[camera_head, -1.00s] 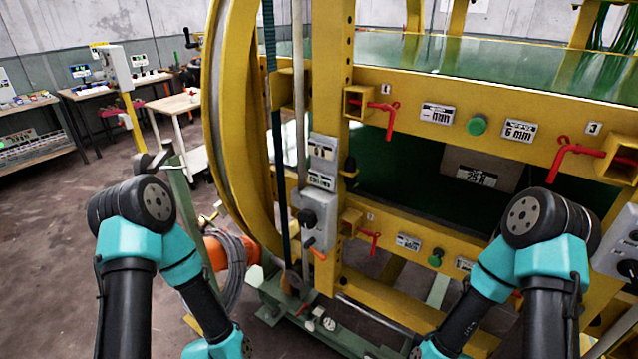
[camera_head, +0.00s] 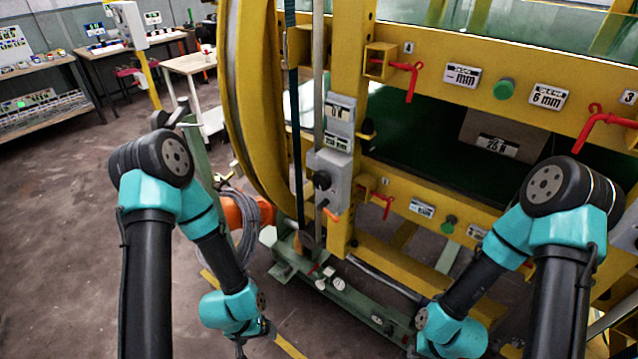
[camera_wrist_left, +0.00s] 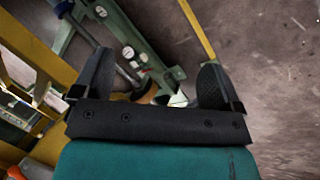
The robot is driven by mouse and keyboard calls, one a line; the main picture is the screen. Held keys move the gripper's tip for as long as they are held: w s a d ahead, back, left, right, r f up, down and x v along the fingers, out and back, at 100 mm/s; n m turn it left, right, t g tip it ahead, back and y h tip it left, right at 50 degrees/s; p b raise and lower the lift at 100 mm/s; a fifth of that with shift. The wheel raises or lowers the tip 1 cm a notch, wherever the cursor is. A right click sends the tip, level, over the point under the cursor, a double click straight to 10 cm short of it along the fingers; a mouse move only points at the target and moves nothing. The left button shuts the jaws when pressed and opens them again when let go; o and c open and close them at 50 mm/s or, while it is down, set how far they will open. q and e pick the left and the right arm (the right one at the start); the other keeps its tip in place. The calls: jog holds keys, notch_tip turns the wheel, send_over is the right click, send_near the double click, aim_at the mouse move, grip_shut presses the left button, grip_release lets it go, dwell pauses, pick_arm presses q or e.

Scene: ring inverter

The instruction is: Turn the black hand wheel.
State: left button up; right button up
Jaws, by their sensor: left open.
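No full hand wheel can be made out for certain.
The yellow machine frame (camera_head: 456,46) with red levers (camera_head: 408,75) fills the right side. A large yellow ring (camera_head: 252,110) stands at its left. A green post (camera_head: 195,150) and coiled grey cable (camera_head: 260,215) stand near my left arm. Brown floor (camera_head: 60,240) at left is clear.

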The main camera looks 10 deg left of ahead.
aim_at(320, 183)
pick_arm(q)
jog(key=w+d+r+n+t+h, duration=0.1)
jog(key=w+d+r+n+t, duration=0.15)
jog(key=w+r+t, duration=0.85)
jog(key=w+d+r+n+t+h, duration=0.1)
jog(key=w+r, duration=0.3)
jog(key=r, duration=0.5)
jog(key=w+d+r+n+t+h, duration=0.1)
jog(key=w+d+r+t+h, duration=0.1)
jog(key=r, duration=0.7)
jog(key=shift+w+r+t+h, duration=0.3)
jog(key=shift+w+h, duration=0.4)
jog(key=shift+w, duration=0.4)
jog(key=shift+d+n, duration=0.1)
jog(key=shift+n, duration=0.15)
jog(key=x, duration=1.7)
jog(key=shift+w, duration=0.2)
